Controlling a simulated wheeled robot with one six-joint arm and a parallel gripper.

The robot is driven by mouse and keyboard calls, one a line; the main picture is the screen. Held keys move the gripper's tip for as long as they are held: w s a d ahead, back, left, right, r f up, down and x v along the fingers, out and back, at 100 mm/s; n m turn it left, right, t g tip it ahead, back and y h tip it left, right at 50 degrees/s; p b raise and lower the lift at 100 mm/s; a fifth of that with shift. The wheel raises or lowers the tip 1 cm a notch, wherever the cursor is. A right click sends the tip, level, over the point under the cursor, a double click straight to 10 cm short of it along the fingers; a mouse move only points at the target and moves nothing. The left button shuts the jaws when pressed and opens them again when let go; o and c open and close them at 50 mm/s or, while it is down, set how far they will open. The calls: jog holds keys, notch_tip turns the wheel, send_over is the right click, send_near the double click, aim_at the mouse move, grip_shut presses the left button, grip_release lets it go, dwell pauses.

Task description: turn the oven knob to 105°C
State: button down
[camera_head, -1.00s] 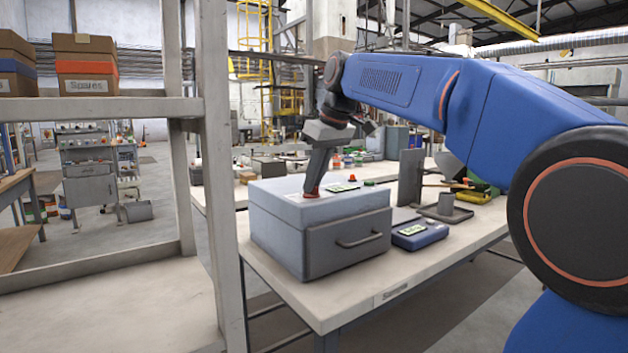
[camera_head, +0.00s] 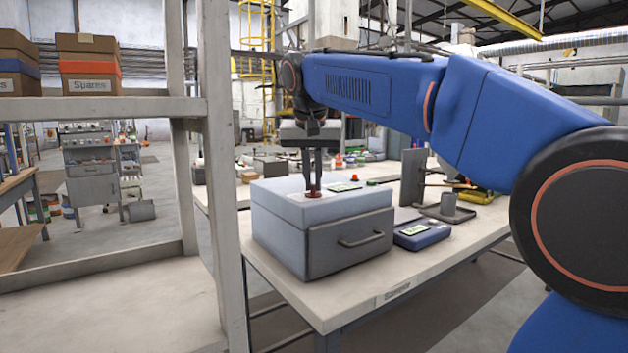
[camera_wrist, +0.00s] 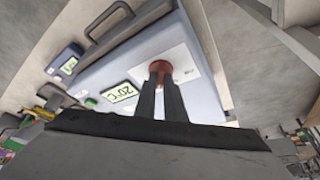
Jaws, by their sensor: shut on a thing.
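The oven (camera_head: 280,232) is a light grey-blue box with a dark drawer front and a handle, standing on the workbench. Its red knob (camera_wrist: 160,67) sits on a white label plate on the top face. My gripper (camera_head: 314,190) points down from above with its fingertips at the knob, shut on it. In the wrist view the two dark fingers (camera_wrist: 162,80) close around the knob and hide part of it and its scale. The oven display (camera_wrist: 120,92) reads 20°C. It also shows on the oven top in the head view (camera_head: 344,187).
A blue device with a small screen (camera_head: 421,235) stands right of the oven. A red button (camera_head: 358,179), a grey upright plate (camera_head: 413,177) and a tray with a cup (camera_head: 447,206) are on the bench (camera_head: 350,292). A shelf post (camera_head: 222,180) rises close left of the oven.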

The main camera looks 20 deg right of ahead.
jog(key=shift+w+a+m+g+h, duration=0.1)
jog(key=shift+m+g+h, duration=0.15)
jog(key=shift+m, duration=0.7)
jog(key=shift+a+m+g+h, duration=0.15)
jog(key=shift+m+h, duration=0.1)
jog(key=shift+m, duration=0.7)
jog(key=shift+d, duration=0.1)
jog(key=c, duration=1.8)
grip_release()
jog(key=shift+c, duration=0.2)
jog(key=v, duration=1.7)
jog(key=shift+a+r, duration=0.15)
jog(key=shift+a, duration=0.05)
